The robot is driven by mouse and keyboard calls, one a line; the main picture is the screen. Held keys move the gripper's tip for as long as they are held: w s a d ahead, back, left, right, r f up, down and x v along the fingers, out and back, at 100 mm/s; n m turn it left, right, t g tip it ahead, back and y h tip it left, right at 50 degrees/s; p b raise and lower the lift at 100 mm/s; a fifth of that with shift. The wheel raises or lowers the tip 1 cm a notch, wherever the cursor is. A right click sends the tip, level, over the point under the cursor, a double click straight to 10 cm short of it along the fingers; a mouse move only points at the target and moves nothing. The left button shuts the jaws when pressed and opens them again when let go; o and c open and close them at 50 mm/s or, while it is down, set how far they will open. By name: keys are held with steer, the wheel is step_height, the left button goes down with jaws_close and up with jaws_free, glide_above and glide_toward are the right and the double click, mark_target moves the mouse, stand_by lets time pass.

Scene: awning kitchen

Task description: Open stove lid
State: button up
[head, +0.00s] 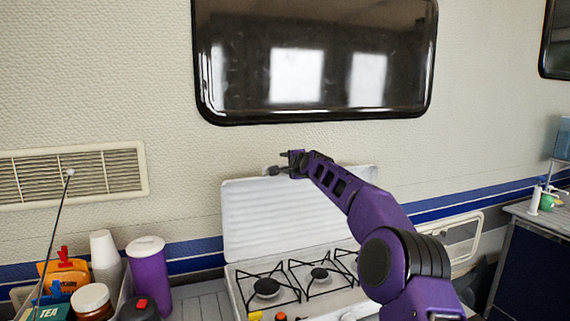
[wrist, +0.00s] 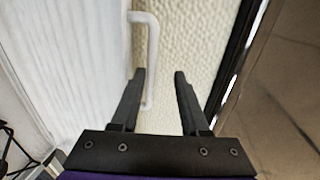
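The stove (head: 320,283) stands on the counter with its burners and black grates uncovered. Its white ribbed lid (head: 262,222) stands raised behind the burners, close to the wall. The lid also fills the left of the wrist view (wrist: 65,60), where a white handle (wrist: 152,50) sticks out along its edge. My gripper (head: 288,163) is at the lid's top edge in the head view. In the wrist view my gripper (wrist: 158,75) is open, its two dark fingers apart. The handle's lower end reaches between the fingers, nearer the left one; whether they touch I cannot tell.
A dark window (head: 315,60) is on the wall above the lid. A purple cup (head: 149,278), white cups (head: 104,258), a jar (head: 91,301) and packets stand left of the stove. Another counter (head: 540,215) is at the right.

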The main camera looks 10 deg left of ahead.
steer(key=shift+s+d+f, duration=0.1)
steer(key=b+v, duration=0.7)
steer(key=v, duration=1)
steer(key=shift+s, duration=0.15)
